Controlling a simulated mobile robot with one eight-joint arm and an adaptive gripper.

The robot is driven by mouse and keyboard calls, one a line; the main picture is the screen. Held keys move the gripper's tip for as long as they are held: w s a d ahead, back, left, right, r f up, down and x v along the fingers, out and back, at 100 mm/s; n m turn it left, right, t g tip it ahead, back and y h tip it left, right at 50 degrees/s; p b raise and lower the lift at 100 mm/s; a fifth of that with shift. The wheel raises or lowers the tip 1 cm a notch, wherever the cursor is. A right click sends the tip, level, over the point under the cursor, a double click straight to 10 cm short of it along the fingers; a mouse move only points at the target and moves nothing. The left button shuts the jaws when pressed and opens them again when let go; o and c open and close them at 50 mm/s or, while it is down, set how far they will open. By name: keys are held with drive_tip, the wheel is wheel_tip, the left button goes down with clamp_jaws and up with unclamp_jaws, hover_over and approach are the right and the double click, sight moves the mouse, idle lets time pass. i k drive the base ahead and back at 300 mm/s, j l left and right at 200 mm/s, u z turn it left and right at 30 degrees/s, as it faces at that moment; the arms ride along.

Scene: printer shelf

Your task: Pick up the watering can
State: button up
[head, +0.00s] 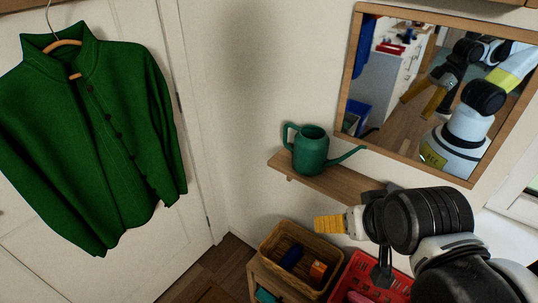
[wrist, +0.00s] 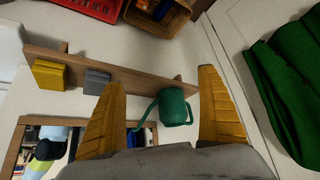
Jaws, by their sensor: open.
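The green watering can (head: 310,150) stands upright on a wooden wall shelf (head: 335,182), its spout pointing right and its handle on the left in the head view. In the wrist view the watering can (wrist: 174,108) shows between the two yellow fingers, farther off than the fingertips. My gripper (head: 331,224) is in front of and below the shelf in the head view, apart from the can. In the wrist view my gripper (wrist: 160,78) is open, its fingers spread wide with nothing held.
A wood-framed mirror (head: 362,65) hangs above the shelf. A wicker basket (head: 277,245) and a red crate (head: 365,270) sit below it. A green jacket (head: 95,135) hangs on the door at left. A yellow block (wrist: 50,75) and a grey block (wrist: 96,81) are on the shelf.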

sight(310, 150)
drive_tip(key=i+j+z, duration=0.2)
drive_tip(key=j, duration=0.15)
drive_tip(key=i+j+z, duration=0.2)
drive_tip(key=j, duration=0.15)
drive_tip(key=j+z, duration=0.2)
drive_tip(key=j, duration=0.15)
drive_tip(key=i, duration=0.05)
